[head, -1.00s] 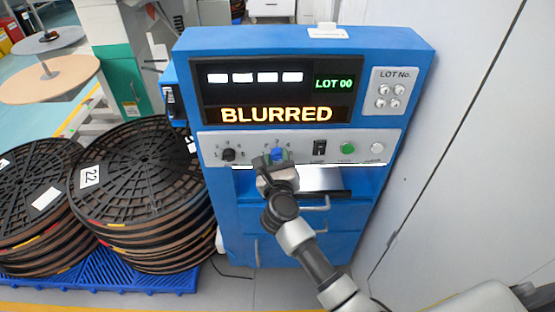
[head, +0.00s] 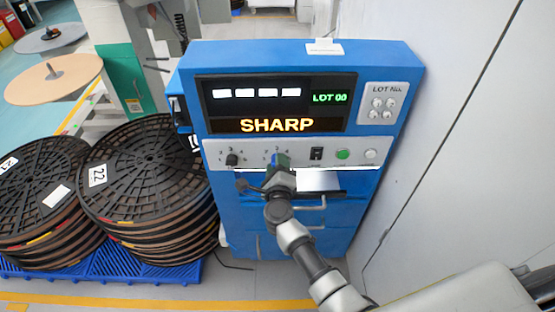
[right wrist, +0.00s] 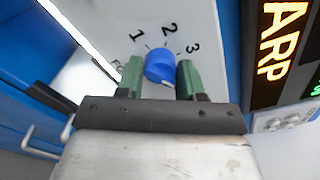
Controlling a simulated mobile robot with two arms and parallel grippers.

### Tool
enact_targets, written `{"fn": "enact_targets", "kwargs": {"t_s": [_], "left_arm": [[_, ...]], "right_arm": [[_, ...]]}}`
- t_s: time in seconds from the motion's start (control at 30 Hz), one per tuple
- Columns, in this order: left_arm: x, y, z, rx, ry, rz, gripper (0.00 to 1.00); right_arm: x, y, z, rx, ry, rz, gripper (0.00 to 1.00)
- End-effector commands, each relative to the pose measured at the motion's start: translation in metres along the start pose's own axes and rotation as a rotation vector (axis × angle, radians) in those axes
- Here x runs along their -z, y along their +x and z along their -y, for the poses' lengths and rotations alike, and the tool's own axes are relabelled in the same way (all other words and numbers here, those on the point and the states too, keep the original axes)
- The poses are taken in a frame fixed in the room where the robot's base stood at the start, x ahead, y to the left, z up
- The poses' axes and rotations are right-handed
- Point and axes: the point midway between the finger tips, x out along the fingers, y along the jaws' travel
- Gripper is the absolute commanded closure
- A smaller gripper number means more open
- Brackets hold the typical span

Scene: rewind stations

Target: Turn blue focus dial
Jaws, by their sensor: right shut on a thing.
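The blue focus dial (right wrist: 160,66) sits on the light control panel of the blue machine (head: 290,205). In the right wrist view it lies between the two green fingertips, with the numbers 1, 2 and 3 printed around it. My right gripper (head: 280,162) is shut on the dial, and its fingers also show in the right wrist view (right wrist: 160,78). In the head view the fingers hide most of the dial. The machine's display (head: 277,125) reads SHARP in orange. My left gripper is not in view.
A black knob (head: 232,160) is left of the dial. A black switch (head: 316,154), a green button (head: 342,154) and a white button (head: 370,154) are to its right. Stacks of black reels (head: 140,170) stand on a blue pallet (head: 120,275) at left. A pale wall is at right.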

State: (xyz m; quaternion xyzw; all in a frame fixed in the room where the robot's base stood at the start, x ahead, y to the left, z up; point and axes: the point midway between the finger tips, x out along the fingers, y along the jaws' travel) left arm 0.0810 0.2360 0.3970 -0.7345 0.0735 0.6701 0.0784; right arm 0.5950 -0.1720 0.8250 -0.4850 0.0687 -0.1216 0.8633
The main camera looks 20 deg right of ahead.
Motion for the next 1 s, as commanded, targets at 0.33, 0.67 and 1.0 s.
{"fn": "enact_targets", "kwargs": {"t_s": [0.33,0.67,1.0], "left_arm": [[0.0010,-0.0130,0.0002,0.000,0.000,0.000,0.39],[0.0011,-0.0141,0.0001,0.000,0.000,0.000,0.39],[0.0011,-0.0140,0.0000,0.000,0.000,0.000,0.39]], "right_arm": [[-0.0004,-0.0005,-0.0005,-0.003,-0.148,0.000,0.86],[0.0000,-0.0005,-0.0013,-0.002,-0.176,0.001,0.86],[0.0000,-0.0005,-0.0012,-0.002,-0.174,0.000,0.46]]}}
